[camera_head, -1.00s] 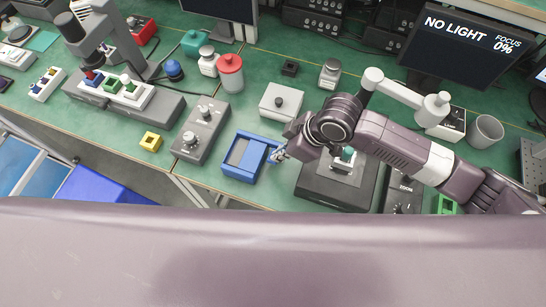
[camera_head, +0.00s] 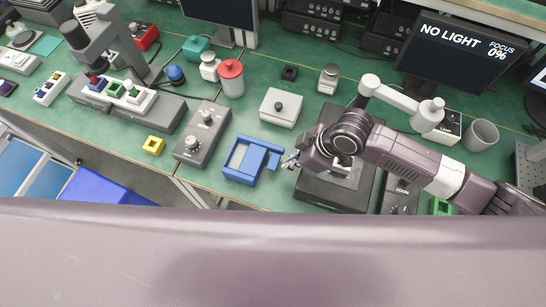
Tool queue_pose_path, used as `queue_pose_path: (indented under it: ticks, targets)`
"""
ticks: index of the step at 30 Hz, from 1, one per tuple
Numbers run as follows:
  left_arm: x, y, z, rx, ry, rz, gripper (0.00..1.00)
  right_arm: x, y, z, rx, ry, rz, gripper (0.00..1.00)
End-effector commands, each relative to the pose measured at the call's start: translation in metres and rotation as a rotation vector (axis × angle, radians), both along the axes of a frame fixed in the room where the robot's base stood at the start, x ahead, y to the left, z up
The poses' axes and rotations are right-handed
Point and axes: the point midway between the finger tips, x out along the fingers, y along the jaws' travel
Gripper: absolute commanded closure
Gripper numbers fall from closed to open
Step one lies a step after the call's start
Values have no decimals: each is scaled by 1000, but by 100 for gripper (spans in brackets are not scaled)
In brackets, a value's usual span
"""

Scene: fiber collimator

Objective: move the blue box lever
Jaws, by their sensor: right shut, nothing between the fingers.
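The blue box (camera_head: 240,175) sits on the green table near its front edge, left of my right arm. It has a pale recessed panel and a blue lever part (camera_head: 274,161) on its right side. My right gripper (camera_head: 288,162) is shut and empty, just right of the lever. A small gap seems to lie between them, but I cannot tell for sure whether they touch. My left gripper is not in view.
A grey box with knobs (camera_head: 203,132) stands left of the blue box, and a white box with a black knob (camera_head: 281,107) stands behind it. A black stage (camera_head: 335,190) lies under my right arm. A monitor (camera_head: 464,50) reads "NO LIGHT".

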Motion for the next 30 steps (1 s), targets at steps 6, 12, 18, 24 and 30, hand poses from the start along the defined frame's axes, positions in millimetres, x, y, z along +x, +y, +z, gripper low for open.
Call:
queue_pose_path:
  ticks: [6,12,18,24,30]
  targets:
    - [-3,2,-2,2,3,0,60,0,1,0,1,-1,1,100]
    - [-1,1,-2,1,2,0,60,-2,-9,19,2,-3,1,100]
    - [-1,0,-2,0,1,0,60,-8,-27,58,2,-5,1,100]
    - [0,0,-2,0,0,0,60,-13,-43,91,1,-4,0,100]
    - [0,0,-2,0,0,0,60,-16,-50,106,1,-2,1,100]
